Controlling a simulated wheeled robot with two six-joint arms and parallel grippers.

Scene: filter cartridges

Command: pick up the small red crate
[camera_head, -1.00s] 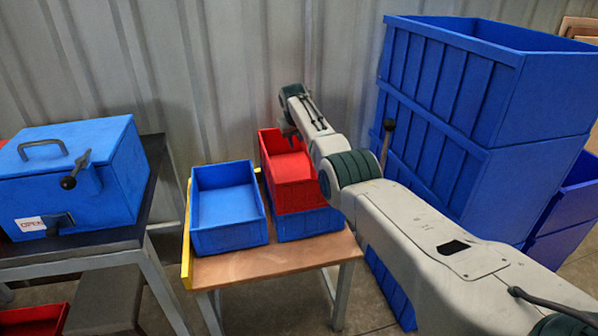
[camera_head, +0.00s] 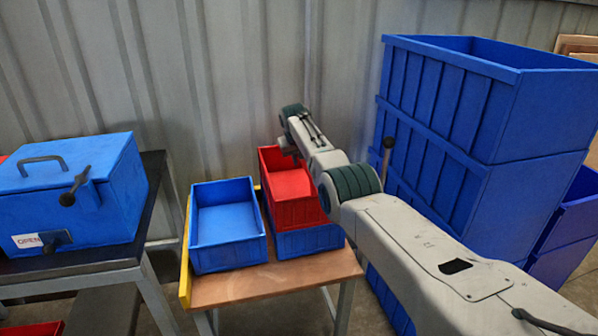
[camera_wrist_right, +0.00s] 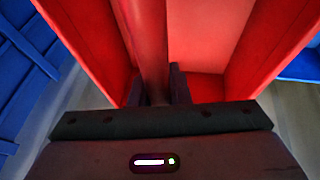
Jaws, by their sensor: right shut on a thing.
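The small red crate (camera_head: 292,208) sits on top of a blue crate (camera_head: 308,241) on the small wooden table. My right arm reaches in from the right, and my right gripper (camera_head: 290,150) is at the crate's far right rim, partly hidden by the wrist. In the right wrist view my right gripper (camera_wrist_right: 162,88) is shut on a wall of the red crate (camera_wrist_right: 212,50), with a finger on each side of it. The crate looks level; no gap to the blue crate below can be seen. My left gripper is not in view.
An open blue crate (camera_head: 228,228) stands just left on the wooden table (camera_head: 280,287). A tall stack of blue crates (camera_head: 470,120) rises at the right. A blue box with a handle (camera_head: 75,200) is on the dark bench at left. A corrugated wall is close behind.

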